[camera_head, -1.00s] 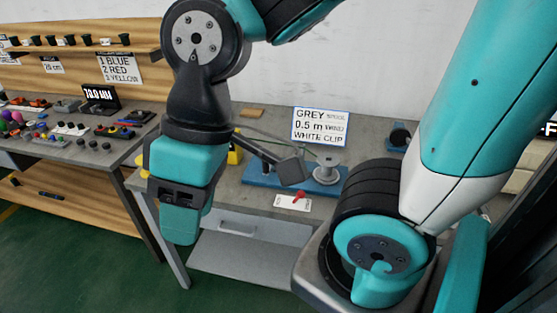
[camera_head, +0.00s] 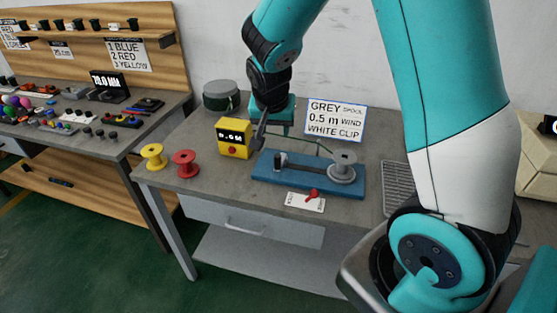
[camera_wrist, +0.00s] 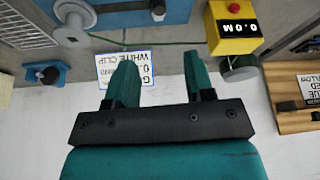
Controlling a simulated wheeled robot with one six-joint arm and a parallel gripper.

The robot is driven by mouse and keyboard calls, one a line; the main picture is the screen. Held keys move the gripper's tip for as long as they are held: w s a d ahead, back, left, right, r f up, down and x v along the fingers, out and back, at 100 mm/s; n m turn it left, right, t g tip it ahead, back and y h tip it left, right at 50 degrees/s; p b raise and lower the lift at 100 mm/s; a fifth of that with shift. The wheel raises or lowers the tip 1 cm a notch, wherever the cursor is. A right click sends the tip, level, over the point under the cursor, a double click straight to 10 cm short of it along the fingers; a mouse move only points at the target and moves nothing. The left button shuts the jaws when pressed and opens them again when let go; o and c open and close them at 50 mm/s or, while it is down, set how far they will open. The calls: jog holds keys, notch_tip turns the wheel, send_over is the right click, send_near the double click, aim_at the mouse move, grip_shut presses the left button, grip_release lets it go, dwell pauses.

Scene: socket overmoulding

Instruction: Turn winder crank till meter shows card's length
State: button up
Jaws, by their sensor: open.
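The winder is a blue base (camera_head: 262,176) with a grey spool (camera_head: 343,167) at its right and a dark upright post (camera_head: 280,161), perhaps the crank handle, at its left. The yellow meter (camera_head: 233,150) stands left of it; its display reads 0.0 M in the wrist view (camera_wrist: 238,28). The card (camera_head: 336,120) behind reads grey spool, 0.5 m wind, white clip. My gripper (camera_wrist: 160,75) is open and empty, behind the winder near the card; the arm partly hides its fingers in the head view. A thin green cord (camera_wrist: 150,44) runs between spool and meter.
Yellow (camera_head: 153,156) and red (camera_head: 185,163) spools stand at the table's left front. A white plate with a red lever (camera_head: 312,194) lies before the winder. A round dark-green container (camera_head: 221,96) stands at the back. A wire rack (camera_head: 398,188) lies to the right.

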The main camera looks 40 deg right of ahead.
aim_at(277, 156)
jog(key=p+x, duration=0.2)
jog(key=x, duration=1.5)
jog(key=shift+s+a, duration=0.1)
grip_shut()
